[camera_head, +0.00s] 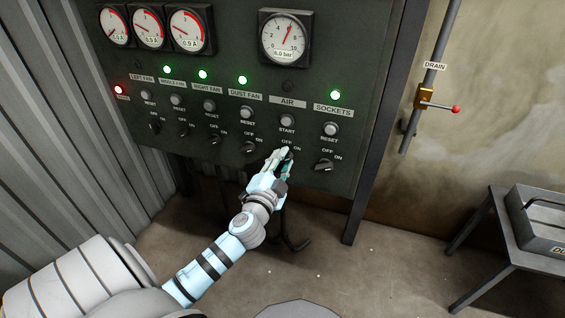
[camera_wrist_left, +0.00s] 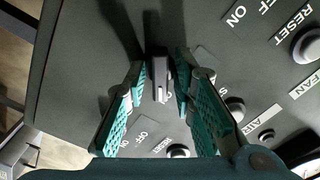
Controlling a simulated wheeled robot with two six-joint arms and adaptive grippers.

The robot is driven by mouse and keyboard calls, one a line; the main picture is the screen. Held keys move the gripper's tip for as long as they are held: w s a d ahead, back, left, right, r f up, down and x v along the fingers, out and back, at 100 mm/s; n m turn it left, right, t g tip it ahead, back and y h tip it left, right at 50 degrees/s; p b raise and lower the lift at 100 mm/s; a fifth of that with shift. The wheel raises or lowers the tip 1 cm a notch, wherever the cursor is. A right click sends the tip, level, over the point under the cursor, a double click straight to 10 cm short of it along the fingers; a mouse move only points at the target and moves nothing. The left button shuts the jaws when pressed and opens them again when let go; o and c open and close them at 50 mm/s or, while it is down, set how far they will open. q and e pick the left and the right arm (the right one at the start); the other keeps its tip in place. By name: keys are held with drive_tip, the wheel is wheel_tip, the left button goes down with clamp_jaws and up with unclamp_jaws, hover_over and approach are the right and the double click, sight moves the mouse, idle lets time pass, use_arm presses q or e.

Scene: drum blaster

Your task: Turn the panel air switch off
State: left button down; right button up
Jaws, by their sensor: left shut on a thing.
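The control panel (camera_head: 240,120) has a row of black rotary switches with OFF and ON marks. The AIR label (camera_head: 287,104) sits above a grey START button (camera_head: 287,121). My left gripper (camera_head: 284,155) is at the air switch, below that button, and hides it in the head view. In the left wrist view the black air switch knob (camera_wrist_left: 160,72) stands between the fingers of my left gripper (camera_wrist_left: 160,85), which are shut on it. I cannot tell whether it points to OFF or ON. My right gripper is not in view.
The sockets switch (camera_head: 324,165) is close on the right and the dust fan switch (camera_head: 249,147) on the left. The pressure gauge (camera_head: 285,38) reads about 6 bar. A drain valve (camera_head: 427,98) is on the right wall. A metal table (camera_head: 487,235) stands at lower right.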

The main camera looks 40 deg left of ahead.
use_arm(q)
drive_tip(key=n+b, duration=0.5)
drive_tip(key=n, duration=0.5)
drive_tip(key=shift+n, duration=0.4)
idle(0.4)
drive_tip(key=c, duration=1.6)
unclamp_jaws()
drive_tip(key=shift+c, duration=0.2)
drive_tip(key=v, duration=1.2)
